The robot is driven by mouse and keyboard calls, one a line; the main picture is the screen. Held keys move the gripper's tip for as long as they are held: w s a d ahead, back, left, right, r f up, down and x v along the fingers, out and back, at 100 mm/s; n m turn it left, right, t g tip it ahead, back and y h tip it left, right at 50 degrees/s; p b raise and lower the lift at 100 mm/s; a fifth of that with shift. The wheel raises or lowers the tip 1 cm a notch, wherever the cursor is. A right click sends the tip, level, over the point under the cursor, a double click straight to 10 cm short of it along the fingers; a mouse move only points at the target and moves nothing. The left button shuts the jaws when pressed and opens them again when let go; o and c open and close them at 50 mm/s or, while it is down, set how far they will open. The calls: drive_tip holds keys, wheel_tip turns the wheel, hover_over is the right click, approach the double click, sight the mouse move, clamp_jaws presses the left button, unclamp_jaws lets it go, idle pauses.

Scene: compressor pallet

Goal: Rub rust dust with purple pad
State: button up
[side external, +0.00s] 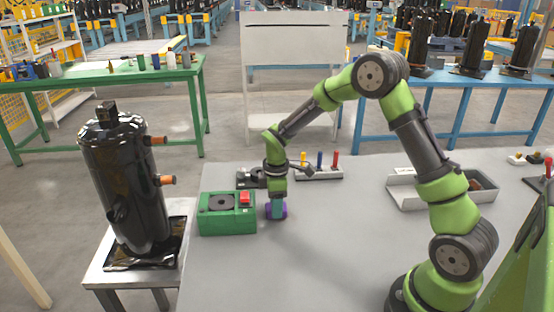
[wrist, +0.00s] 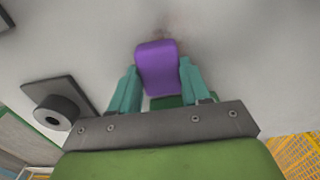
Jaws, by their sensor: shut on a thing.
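The purple pad (wrist: 158,68) is between the two teal fingers of my gripper (wrist: 157,82) in the wrist view. My gripper is shut on it. In the side external view the purple pad (side external: 276,211) is low at the table surface, just right of the green box, with my gripper (side external: 276,203) pointing down over it. A faint brownish smudge, which looks like the rust dust (wrist: 168,32), shows on the grey table just beyond the pad in the wrist view. I cannot tell whether the pad presses on the table.
The green box (side external: 227,222) with a red button stands close left of my gripper. Behind are a dark device (side external: 252,178) and a rack (side external: 318,174) with coloured handles. A grey tray (side external: 405,196) lies right. A black compressor (side external: 127,180) stands on a side stand. The front table is clear.

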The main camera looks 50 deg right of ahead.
sight(295, 217)
drive_tip(key=shift+s+d, duration=1.95)
drive_tip(key=shift+s, duration=0.05)
drive_tip(key=shift+s+a+f, duration=0.1)
drive_tip(key=shift+s+a, duration=0.4)
drive_tip(key=shift+a, duration=0.2)
drive_tip(key=shift+w+a, duration=0.75)
drive_tip(key=shift+a, duration=0.05)
drive_tip(key=shift+w+a, duration=2.05)
drive_tip(key=shift+w, duration=0.15)
drive_tip(key=shift+s+d+r, duration=0.15)
drive_tip(key=shift+s+d, duration=0.5)
drive_tip(key=shift+d, duration=0.05)
drive_tip(key=shift+s+d+r, duration=0.15)
drive_tip(key=shift+s+d, duration=0.45)
drive_tip(key=shift+d, duration=0.05)
drive_tip(key=shift+s+d+f, duration=0.15)
drive_tip(key=shift+s+d, duration=1.5)
drive_tip(key=shift+s, duration=0.05)
